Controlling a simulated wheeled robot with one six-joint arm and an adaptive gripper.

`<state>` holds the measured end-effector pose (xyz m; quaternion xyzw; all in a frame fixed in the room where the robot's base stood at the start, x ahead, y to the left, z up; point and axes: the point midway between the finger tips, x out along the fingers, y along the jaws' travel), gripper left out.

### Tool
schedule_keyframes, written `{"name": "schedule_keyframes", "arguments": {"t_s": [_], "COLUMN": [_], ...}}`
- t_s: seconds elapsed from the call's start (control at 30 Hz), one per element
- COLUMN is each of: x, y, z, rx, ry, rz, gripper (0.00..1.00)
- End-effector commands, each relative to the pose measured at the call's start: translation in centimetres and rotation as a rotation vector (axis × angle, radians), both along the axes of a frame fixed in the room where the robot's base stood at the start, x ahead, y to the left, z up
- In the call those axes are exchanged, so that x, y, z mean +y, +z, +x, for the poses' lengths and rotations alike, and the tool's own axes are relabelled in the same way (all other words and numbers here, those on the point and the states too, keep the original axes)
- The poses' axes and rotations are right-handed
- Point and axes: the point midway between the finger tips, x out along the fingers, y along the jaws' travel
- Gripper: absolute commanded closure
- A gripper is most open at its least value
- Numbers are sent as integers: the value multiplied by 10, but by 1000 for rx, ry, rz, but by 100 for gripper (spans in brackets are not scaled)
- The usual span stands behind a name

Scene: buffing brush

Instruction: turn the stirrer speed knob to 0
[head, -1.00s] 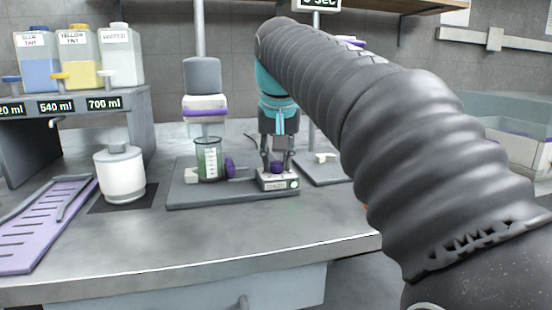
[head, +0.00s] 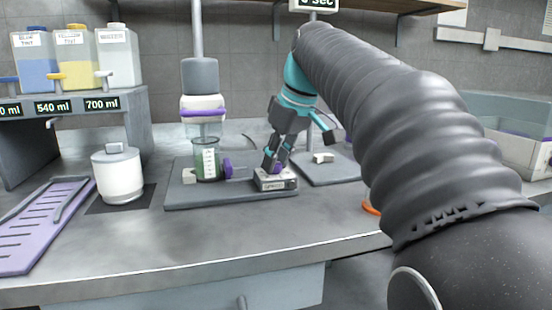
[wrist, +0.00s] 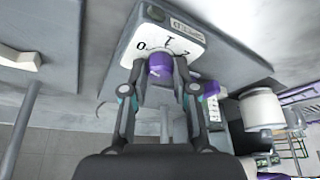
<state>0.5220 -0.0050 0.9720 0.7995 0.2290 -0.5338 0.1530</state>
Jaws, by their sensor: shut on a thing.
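The stirrer speed knob (wrist: 160,66) is purple and stands on a white dial plate (wrist: 172,38) marked 0, 1 and 2. A pale line shows on the knob, but I cannot tell which mark it points to. My gripper (wrist: 158,82) is shut on the knob, with a finger at each side. In the head view my gripper (head: 271,164) is tilted, its wrist leaning to the upper right, and its tips are down at the control box (head: 276,182). The fingers mostly hide the knob there.
A beaker of green liquid (head: 207,162) stands on the stirrer base (head: 215,197), left of the box. A purple clamp knob (head: 227,168) is between them. A white jar (head: 118,178) and purple rack (head: 35,228) are farther left. The front counter is clear.

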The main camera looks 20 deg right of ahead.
Motion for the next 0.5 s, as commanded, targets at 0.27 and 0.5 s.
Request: {"name": "schedule_keyframes", "arguments": {"t_s": [0.27,0.5], "x": [0,0], "y": [0,0], "z": [0,0], "rx": [1,1], "ry": [41,43], "rz": [0,0], "gripper": [100,100]}}
